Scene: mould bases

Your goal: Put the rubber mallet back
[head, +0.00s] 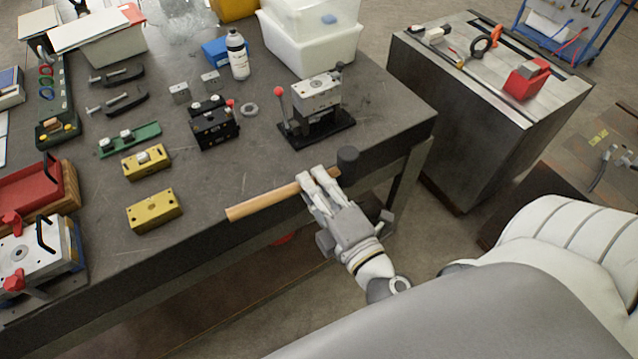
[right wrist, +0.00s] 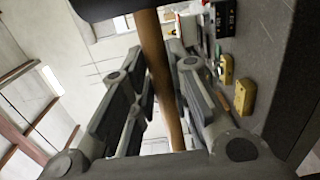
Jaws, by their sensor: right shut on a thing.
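The rubber mallet has a wooden handle (head: 262,203) and a black head (head: 348,159). My right gripper (head: 312,184) is shut on the handle, close to the head. The mallet lies across the front edge of the dark workbench (head: 215,245) in the head view, handle end to the left; whether it touches the top I cannot tell. In the right wrist view the handle (right wrist: 155,65) runs between the fingers, and the dark head (right wrist: 100,8) shows at the top edge. My left gripper is out of view.
A black fixture (head: 318,125) with a red-knobbed lever stands behind the mallet. Yellow blocks (head: 154,210) and a red-handled mould (head: 40,255) are to the left. White bins (head: 310,35) stand at the back. A second bench (head: 480,85) with a red tool (head: 526,80) is at right, across a gap.

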